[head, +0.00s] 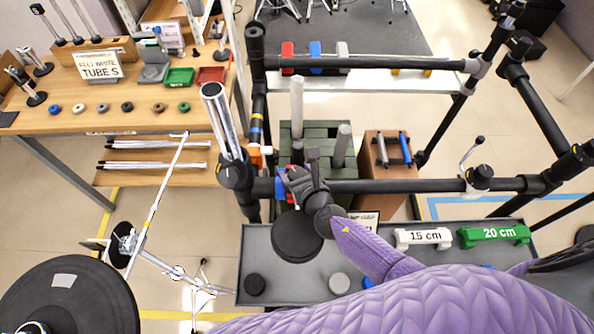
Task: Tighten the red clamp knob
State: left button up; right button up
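My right gripper (308,186), black at the end of a purple padded sleeve, is at the lower black rail (390,186) of the pipe frame. A small red part (290,197), which may be the red clamp knob, shows just at its fingers, mostly hidden by them. A blue piece (266,187) sits on the rail just left of it. I cannot tell whether the fingers are shut on the red part or only touch it. My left gripper is not in view.
A grey tray (262,262) below holds black discs and labelled white (422,237) and green (494,235) blocks. An orange piece (256,155) is on the left post. A round black pad (70,300) stands lower left.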

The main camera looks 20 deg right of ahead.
aim_at(297, 173)
jog(key=shift+o, duration=1)
notch_tip(297, 173, up, 9)
jog(key=p, duration=0.8)
jog(key=shift+r+p, duration=0.15)
jog(key=shift+p, duration=0.2)
jog(key=shift+r+p, duration=0.3)
jog(key=shift+r, duration=0.05)
